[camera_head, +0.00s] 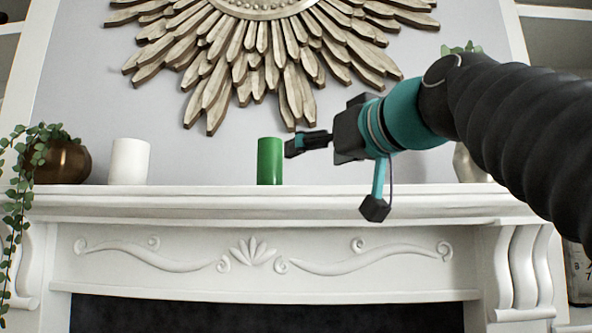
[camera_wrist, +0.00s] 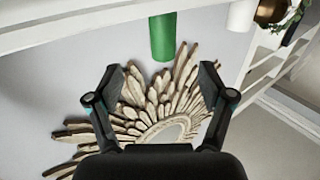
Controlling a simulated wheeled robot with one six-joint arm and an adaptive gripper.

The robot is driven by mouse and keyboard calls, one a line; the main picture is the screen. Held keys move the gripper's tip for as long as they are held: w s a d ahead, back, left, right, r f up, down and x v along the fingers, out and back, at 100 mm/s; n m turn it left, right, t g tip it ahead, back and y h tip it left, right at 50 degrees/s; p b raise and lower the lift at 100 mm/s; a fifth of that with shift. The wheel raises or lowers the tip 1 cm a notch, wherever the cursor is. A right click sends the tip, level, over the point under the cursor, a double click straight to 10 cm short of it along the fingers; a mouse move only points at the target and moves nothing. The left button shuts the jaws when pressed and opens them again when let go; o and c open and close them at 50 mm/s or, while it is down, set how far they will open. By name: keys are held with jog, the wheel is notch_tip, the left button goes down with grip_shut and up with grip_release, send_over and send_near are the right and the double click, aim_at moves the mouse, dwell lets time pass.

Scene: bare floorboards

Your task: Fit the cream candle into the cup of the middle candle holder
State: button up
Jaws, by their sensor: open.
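A white or cream cylindrical candle (camera_head: 129,161) stands upright on the left part of the mantel; part of it shows at the top right of the wrist view (camera_wrist: 241,15). A green candle (camera_head: 269,161) stands near the mantel's middle, also seen in the wrist view (camera_wrist: 163,37). My gripper (camera_head: 290,144) is open and empty, just right of the green candle in the head view. In the wrist view its fingers (camera_wrist: 160,76) are spread, with the green candle beyond their tips. I see no candle holder or cup in either view.
The white mantel shelf (camera_head: 340,197) is clear between the two candles. A brown pot (camera_head: 64,162) with trailing leaves stands at its left end. A sunburst mirror (camera_head: 262,60) hangs on the wall behind. A pale vase (camera_head: 468,164) is partly hidden behind my arm.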

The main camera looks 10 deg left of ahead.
aim_at(276, 165)
jog(key=p+x, duration=0.1)
jog(key=x, duration=0.7)
jog(key=shift+a+r+p, duration=0.15)
jog(key=shift+r+p, duration=0.05)
jog(key=shift+p, duration=0.1)
jog(key=shift+p+x, duration=0.6)
jog(key=shift+x, duration=2.15)
jog(key=shift+s+f, duration=0.1)
jog(key=shift+f, duration=0.1)
jog(key=c, duration=1.4)
jog(key=shift+o, duration=0.2)
jog(key=shift+r, duration=0.15)
notch_tip(276, 165, up, 8)
jog(key=p, duration=0.3)
jog(key=shift+a+p, duration=0.1)
jog(key=shift+p, duration=0.25)
jog(key=shift+r, duration=0.8)
